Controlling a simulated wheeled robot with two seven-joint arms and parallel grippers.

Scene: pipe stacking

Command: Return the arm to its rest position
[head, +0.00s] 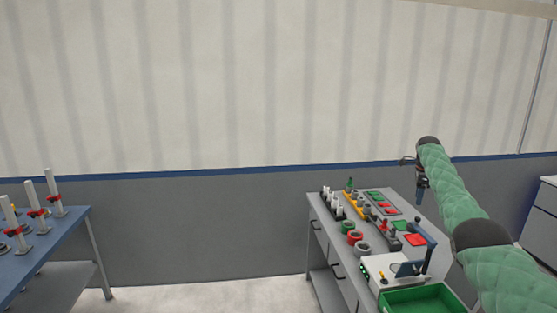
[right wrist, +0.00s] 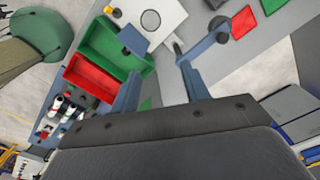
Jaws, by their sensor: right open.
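My right arm, in a green padded sleeve, comes in from the lower right of the head view. It is raised over the right side of the grey workbench (head: 323,227). My right gripper (head: 420,190) hangs down at its end, above the bench's far right part. In the right wrist view the two blue-grey fingers of the right gripper (right wrist: 158,73) stand apart with nothing between them. The bench top and bins show below them. My left arm and left gripper are not in view.
The bench carries a white device (head: 390,271), coloured rings (head: 354,237) and small fittings. A green bin (head: 425,299) stands at its near end; a red bin (right wrist: 90,80) shows in the wrist view. A blue table (head: 50,246) with upright pipes stands left. Floor between is clear.

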